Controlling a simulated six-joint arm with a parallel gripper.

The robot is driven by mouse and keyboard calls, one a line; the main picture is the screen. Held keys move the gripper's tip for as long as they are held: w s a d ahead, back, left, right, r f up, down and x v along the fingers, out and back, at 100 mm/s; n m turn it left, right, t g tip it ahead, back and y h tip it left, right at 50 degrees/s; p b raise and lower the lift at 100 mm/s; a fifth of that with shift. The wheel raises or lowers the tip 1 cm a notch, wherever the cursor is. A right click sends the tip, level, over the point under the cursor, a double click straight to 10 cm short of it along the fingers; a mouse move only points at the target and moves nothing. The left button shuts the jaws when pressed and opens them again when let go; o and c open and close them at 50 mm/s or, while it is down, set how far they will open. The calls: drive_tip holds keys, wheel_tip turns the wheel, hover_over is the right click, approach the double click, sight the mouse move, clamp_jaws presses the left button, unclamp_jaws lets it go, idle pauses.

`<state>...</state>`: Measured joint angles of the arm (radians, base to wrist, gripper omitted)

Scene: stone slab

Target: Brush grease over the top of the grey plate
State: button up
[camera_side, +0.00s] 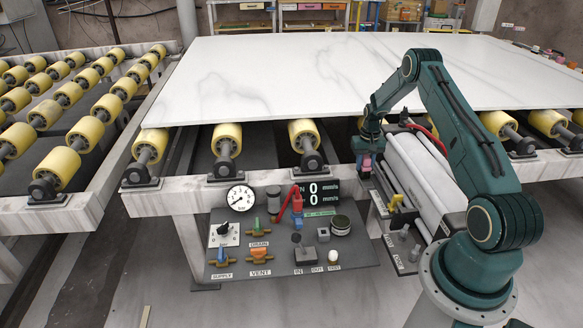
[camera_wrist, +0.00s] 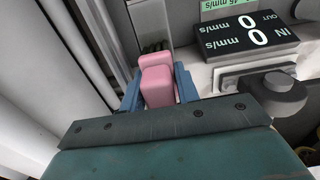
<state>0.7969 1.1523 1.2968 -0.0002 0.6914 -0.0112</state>
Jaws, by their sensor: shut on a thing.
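My gripper (camera_side: 366,163) hangs low over the machine frame, right of the control panel and below the near edge of the marble slab. In the wrist view its two blue fingers (camera_wrist: 158,88) are shut on a pink block-shaped piece (camera_wrist: 157,72). The pink piece also shows at the gripper in the side view. Its far end is hidden, and I cannot see bristles clearly. A round tin (camera_side: 341,226) stands on the panel; its contents are unclear. I cannot tell for certain which surface is the grey plate.
The dark control panel (camera_side: 350,260) carries a gauge (camera_side: 240,198), valves, a joystick and a speed display (camera_side: 318,195). The white marble slab (camera_side: 330,75) lies over yellow rollers (camera_side: 226,138). A bearing block (camera_wrist: 285,90) shows in the wrist view.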

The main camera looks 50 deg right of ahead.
drive_tip(key=shift+s+a, duration=2.6)
wheel_tip(320, 180, up, 8)
drive_tip(key=w+a+r+n, duration=0.2)
drive_tip(key=w+a, duration=0.2)
drive_tip(key=a, duration=0.5)
drive_tip(key=w+a+r+n, duration=0.2)
drive_tip(key=w+a+n, duration=0.1)
drive_tip(key=a, duration=0.7)
drive_tip(key=s+a+r+n, duration=0.1)
drive_tip(key=a+n, duration=0.3)
drive_tip(key=a, duration=1.2)
drive_tip(key=shift+a+r, duration=0.25)
drive_tip(key=shift+r, duration=0.35)
drive_tip(key=shift+s, duration=0.1)
